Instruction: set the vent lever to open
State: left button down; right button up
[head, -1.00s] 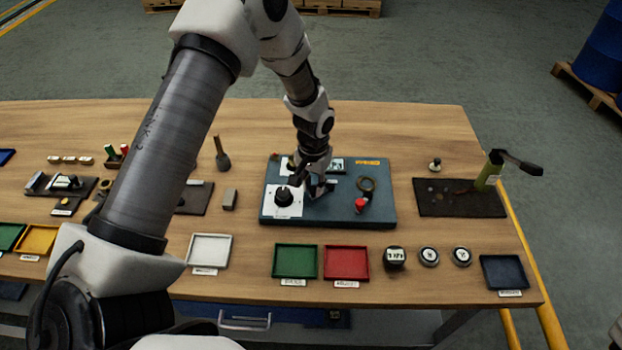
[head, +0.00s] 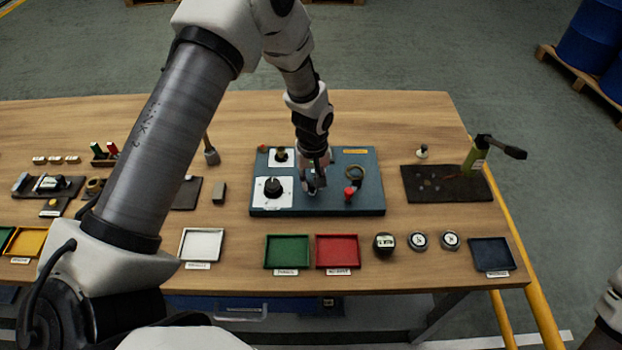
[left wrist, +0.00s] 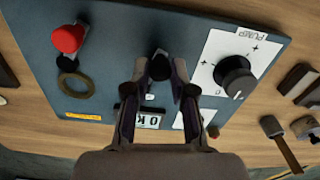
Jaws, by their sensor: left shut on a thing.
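The blue-grey panel (head: 330,209) lies on the table and also fills much of the left wrist view (left wrist: 105,25). My left gripper (head: 313,188) points down at its middle, between the black pump knob (head: 272,187) and the red button (head: 349,192). In the left wrist view the fingers (left wrist: 159,85) are closed around a small dark piece (left wrist: 159,64), which seems to be the vent lever. Most of it is hidden by the fingers, so its setting and markings cannot be read. The pump knob stands on a white plate (left wrist: 215,55), apart from the fingers.
A brass ring (left wrist: 75,85) lies beside the red button (left wrist: 68,38). A small display (left wrist: 148,121) is behind the fingers. Green (head: 287,267) and red (head: 338,267) trays and round gauges (head: 385,243) stand in front of the panel.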

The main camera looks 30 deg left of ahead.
aim_at(312, 184)
pick_arm(q)
jog(key=c, duration=1)
grip_release()
jog(key=shift+f, duration=0.1)
notch_tip(312, 184, up, 12)
jog(key=shift+w, duration=0.1)
